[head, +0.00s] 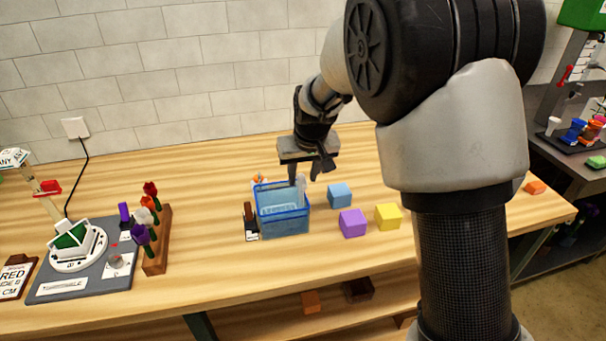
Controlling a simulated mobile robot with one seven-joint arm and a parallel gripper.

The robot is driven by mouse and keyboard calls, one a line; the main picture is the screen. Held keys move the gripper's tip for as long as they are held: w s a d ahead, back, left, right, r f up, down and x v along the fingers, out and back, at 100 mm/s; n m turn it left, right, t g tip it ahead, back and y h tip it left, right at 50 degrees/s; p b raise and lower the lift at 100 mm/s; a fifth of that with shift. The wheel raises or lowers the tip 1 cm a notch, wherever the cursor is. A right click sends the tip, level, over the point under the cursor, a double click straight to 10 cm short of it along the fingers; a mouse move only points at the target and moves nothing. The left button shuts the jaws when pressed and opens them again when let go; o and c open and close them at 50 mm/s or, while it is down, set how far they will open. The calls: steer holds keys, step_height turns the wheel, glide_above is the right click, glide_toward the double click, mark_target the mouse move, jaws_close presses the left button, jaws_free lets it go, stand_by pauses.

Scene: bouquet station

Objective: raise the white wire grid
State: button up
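A translucent blue bin (284,222) with a darker blue rim stands on the wooden table. I cannot clearly make out a white wire grid. A small whitish piece (301,184) stands up at the bin's back right corner, just below my gripper, and may be part of it. The inside of the bin looks pale, without clear detail. My gripper (309,173) points down over the back right of the bin. Its dark fingers show at a slant, and I cannot tell whether they hold the whitish piece.
A blue cube (339,195), a purple cube (353,223) and a yellow cube (388,216) lie right of the bin. A dark upright item (250,220) stands close on its left. Flowers stand in a wooden rack (157,247) further left, beside a grey station board (84,266).

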steer(key=shift+c, duration=0.4)
jaws_close()
steer(key=shift+r, duration=0.1)
step_height(320, 180, up, 8)
steer(key=p, duration=0.4)
steer(key=shift+w, duration=0.15)
steer(key=shift+o, duration=0.4)
jaws_free()
